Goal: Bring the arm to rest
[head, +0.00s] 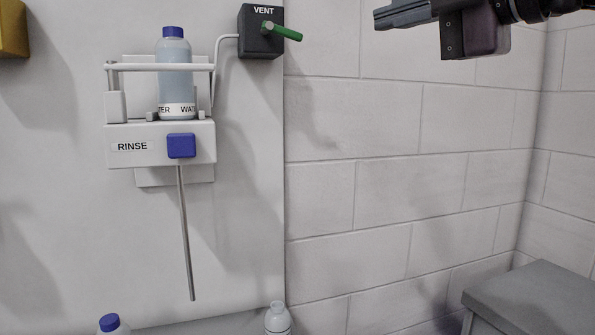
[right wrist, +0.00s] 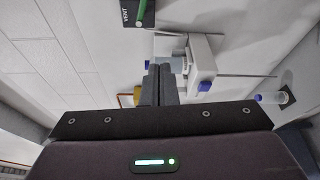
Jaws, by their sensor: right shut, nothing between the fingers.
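My right gripper (head: 384,17) is at the top right of the head view, its fingers pointing left. It is in the air in front of the block wall, to the right of the VENT box. In the right wrist view its two fingers (right wrist: 156,84) lie together, shut with nothing between them. My left gripper is in neither view.
A RINSE unit (head: 130,146) with a blue button (head: 181,146) and a thin metal tube holds a WATER bottle (head: 175,75). The VENT box (head: 261,45) has a green lever (head: 283,31). A blue-capped bottle (head: 109,324) and a grey surface (head: 540,295) are low down.

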